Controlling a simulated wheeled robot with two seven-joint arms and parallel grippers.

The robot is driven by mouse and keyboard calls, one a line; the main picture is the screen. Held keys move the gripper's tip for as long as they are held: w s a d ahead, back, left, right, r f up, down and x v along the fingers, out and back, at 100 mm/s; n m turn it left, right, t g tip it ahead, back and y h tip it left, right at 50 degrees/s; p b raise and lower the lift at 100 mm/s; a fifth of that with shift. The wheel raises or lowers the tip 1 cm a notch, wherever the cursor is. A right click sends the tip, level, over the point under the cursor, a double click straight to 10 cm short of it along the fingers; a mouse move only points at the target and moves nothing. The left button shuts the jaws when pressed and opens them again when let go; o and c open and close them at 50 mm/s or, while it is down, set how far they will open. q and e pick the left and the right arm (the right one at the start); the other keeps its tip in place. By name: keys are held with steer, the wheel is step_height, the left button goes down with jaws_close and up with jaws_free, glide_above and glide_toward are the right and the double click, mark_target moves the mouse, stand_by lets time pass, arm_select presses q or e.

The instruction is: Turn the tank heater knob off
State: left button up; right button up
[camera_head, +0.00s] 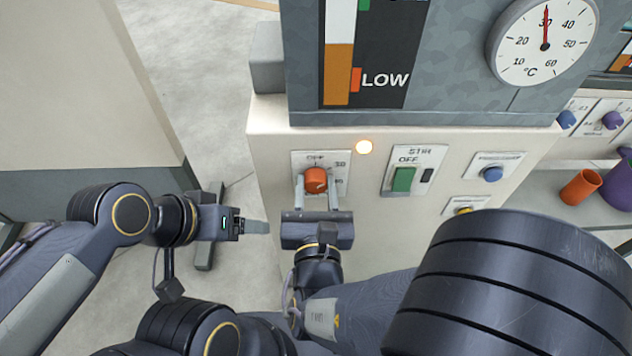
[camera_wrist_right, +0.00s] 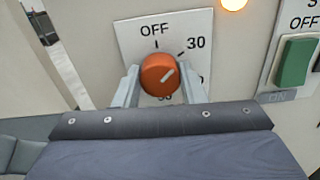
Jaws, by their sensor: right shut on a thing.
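The orange tank heater knob (camera_head: 316,180) sits on a white dial plate (camera_head: 339,162) on the front of the pale cabinet. My right gripper (camera_head: 316,191) is shut on the knob, one finger on each side. My left gripper (camera_head: 256,227) hangs left of the cabinet, apart from it. Its fingers overlap in the view, so their opening is unclear.
An indicator lamp (camera_head: 364,147) glows orange right of the knob plate. A thermometer dial (camera_head: 545,43) reads about 30 °C. An orange cup (camera_head: 580,187) stands at the far right.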

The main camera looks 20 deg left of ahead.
steer(key=n+p, duration=0.4)
steer(key=n, duration=0.1)
steer(key=shift+r+n, duration=0.15)
steer(key=shift+n, duration=0.15)
steer(key=shift+a+n+p, duration=0.1)
steer(key=shift+n+p, duration=1.6)
steer(key=shift+n, duration=0.3)
steer(key=shift+f, duration=0.2)
steer(key=o, duration=1)
steer(key=v, duration=0.8)
steer(key=shift+p, duration=0.3)
steer(key=shift+w+r, duration=0.1)
